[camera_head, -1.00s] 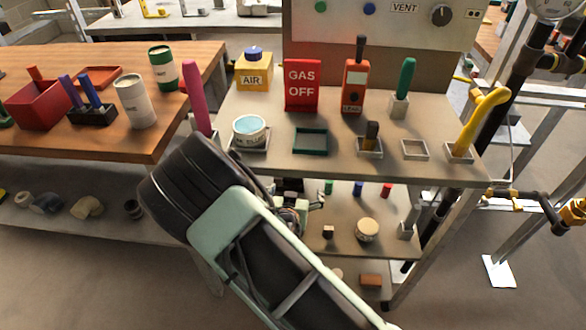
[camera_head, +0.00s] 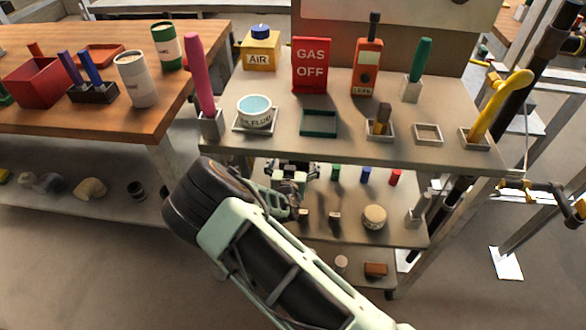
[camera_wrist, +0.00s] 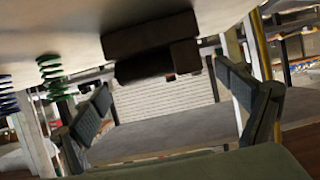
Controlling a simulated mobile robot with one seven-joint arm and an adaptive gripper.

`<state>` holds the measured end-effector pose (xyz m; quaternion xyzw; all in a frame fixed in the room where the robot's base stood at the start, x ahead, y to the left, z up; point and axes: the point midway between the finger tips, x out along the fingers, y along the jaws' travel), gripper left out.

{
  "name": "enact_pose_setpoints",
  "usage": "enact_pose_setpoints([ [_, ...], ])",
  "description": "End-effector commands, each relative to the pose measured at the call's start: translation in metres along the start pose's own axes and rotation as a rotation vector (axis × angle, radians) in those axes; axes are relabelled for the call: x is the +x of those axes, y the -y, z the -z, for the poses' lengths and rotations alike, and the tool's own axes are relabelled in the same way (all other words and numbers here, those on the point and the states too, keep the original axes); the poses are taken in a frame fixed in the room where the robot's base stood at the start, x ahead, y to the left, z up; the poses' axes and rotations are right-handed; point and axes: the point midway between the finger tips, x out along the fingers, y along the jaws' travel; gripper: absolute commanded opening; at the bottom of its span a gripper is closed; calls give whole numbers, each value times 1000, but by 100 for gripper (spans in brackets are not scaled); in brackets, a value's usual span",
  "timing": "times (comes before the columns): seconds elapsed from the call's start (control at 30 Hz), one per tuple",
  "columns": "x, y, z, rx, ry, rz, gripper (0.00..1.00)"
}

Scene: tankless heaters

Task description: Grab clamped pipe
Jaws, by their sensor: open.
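My gripper (camera_wrist: 162,84) is open in the wrist view, its two dark pads wide apart with nothing held. A dark brown block-like thing (camera_wrist: 150,36) shows ahead, near the top of that view and between the fingers. It touches a pale surface; I cannot tell whether it is the clamped pipe. In the head view my gripper (camera_head: 292,180) is at the middle shelf of the stand, below the top shelf's front edge and partly hidden. Two small dark blocks with pale parts, one of them here (camera_head: 335,218), are close to it. No pipe is clearly recognisable.
The top shelf (camera_head: 290,148) overhangs my gripper and holds the GAS OFF sign (camera_head: 311,66), a fluid tub (camera_head: 255,111) and a yellow-handled tool (camera_head: 500,105). A round tan piece (camera_head: 374,217) is on the middle shelf. A wooden bench (camera_head: 150,122) stands left.

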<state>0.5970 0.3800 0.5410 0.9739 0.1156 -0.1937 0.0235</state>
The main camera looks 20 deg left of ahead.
Motion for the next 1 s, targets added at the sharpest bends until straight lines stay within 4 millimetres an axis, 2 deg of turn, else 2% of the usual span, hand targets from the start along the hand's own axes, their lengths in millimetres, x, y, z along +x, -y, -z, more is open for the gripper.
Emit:
enact_pose_setpoints([
  [0.1,10,0,0,1,0,0,93],
  [0.37,11,0,1,1,0,0,91],
  [1.0,10,0,1,1,0,0,20],
])
